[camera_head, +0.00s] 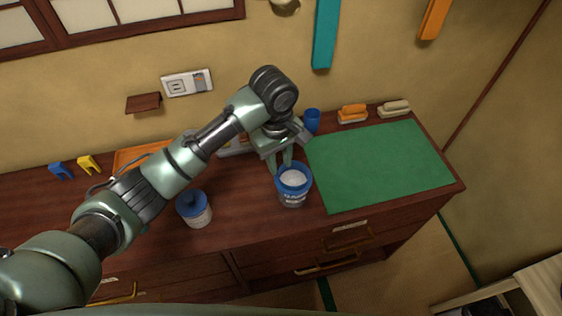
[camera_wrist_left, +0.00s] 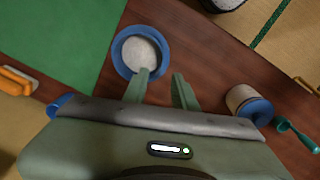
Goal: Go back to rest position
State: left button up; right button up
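My left gripper (camera_head: 280,163) is over the dark wood counter, just behind an open blue-rimmed tub (camera_head: 291,195) with white contents. In the left wrist view, the two green fingers (camera_wrist_left: 161,89) stand apart with bare wood between them. One fingertip overlaps the near rim of the tub (camera_wrist_left: 121,61); I cannot tell whether it touches. The gripper holds nothing visible. My left arm stretches across the counter from the lower left. My right gripper is in neither view.
A second jar with a blue top (camera_head: 195,209) stands left of the tub. A green mat (camera_head: 380,165) lies to the right. A blue cup (camera_head: 312,121), an orange brush (camera_head: 352,113) and a beige brush (camera_head: 394,109) stand along the wall. An orange tray (camera_head: 135,157) is partly behind my arm.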

pick_arm(q)
jog(key=s+f+m+t+h, duration=0.1)
jog(key=s+f+m+h, duration=0.2)
jog(key=s+f+m, duration=0.5)
jog(key=s+a+m+t+y, duration=0.1)
jog(key=s+a+t+y, duration=0.15)
jog(key=s+a, duration=1.45)
notch_tip(320, 180, down, 33)
jog(key=s+g+b, duration=0.2)
jog(key=b, duration=0.4)
jog(key=s+a+f+b, duration=0.2)
jog(key=s+f+b, duration=0.2)
jog(key=s+f, duration=1.2)
notch_tip(320, 180, down, 3)
jog(key=shift+a+f+m+g+y, duration=0.1)
jog(key=shift+a+m+g+y, duration=0.3)
jog(key=shift+g+y, duration=0.05)
